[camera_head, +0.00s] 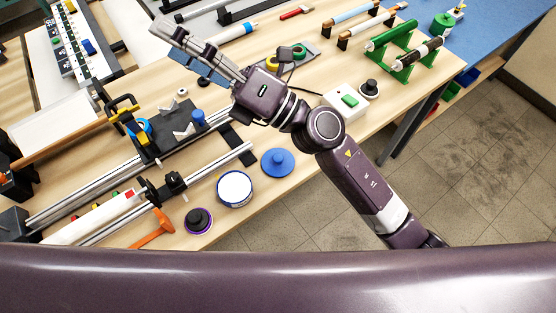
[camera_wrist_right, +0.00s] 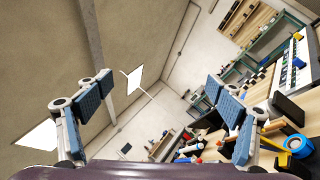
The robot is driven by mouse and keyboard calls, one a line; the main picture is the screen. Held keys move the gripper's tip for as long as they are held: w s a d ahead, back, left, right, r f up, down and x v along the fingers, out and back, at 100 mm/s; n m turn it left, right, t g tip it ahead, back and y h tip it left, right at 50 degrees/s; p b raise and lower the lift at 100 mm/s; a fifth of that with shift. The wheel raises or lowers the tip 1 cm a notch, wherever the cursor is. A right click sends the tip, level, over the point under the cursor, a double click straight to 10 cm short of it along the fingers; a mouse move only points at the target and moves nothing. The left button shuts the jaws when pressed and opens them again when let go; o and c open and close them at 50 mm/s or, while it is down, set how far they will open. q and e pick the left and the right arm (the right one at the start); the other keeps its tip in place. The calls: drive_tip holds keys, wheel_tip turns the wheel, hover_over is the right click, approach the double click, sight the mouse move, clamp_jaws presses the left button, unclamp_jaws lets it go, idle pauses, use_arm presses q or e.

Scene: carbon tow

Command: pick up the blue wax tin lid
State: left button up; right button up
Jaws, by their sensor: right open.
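The blue wax tin lid (camera_head: 278,161) is a round blue disc with a knob on top. It lies on the wooden table near the front edge in the head view, apart from the gripper. The open tin (camera_head: 235,188), blue-rimmed with a pale fill, stands just left of it. My right gripper (camera_head: 180,42) is high over the far left of the table, pointing away from the lid. In the right wrist view its two blue-padded fingers (camera_wrist_right: 155,105) are spread wide with nothing between them. The lid is not seen there. My left gripper is not in view.
A purple-rimmed dark knobbed lid (camera_head: 198,220) and an orange tool (camera_head: 154,230) lie near the tin. Metal rails (camera_head: 190,182) run to the left. A white box with a green button (camera_head: 346,99) and a green roller stand (camera_head: 402,50) are at the right.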

drive_tip(key=s+a+f+n+g+h, duration=0.2)
drive_tip(key=s+a+f+n+g, duration=0.4)
drive_tip(key=n+g, duration=0.25)
drive_tip(key=n+h, duration=0.9)
drive_tip(key=h, duration=1.1)
hover_over(278, 157)
drive_tip(key=shift+t, duration=0.45)
wheel_tip(278, 157, down, 24)
drive_tip(key=shift+s+f, duration=0.1)
drive_tip(key=shift+f, duration=0.1)
drive_tip(key=shift+d+f, duration=0.15)
drive_tip(key=shift+d, duration=0.1)
drive_tip(key=f+p, duration=0.1)
drive_tip(key=f, duration=0.1)
drive_tip(key=f+p, duration=0.1)
drive_tip(key=f, duration=0.1)
drive_tip(key=f+p, duration=0.1)
drive_tip(key=f, duration=0.1)
drive_tip(key=shift+a+f+p, duration=0.25)
drive_tip(key=shift+f+p, duration=0.05)
drive_tip(key=shift+p, duration=0.05)
drive_tip(key=shift+f, duration=0.4)
drive_tip(key=shift+c, duration=0.3)
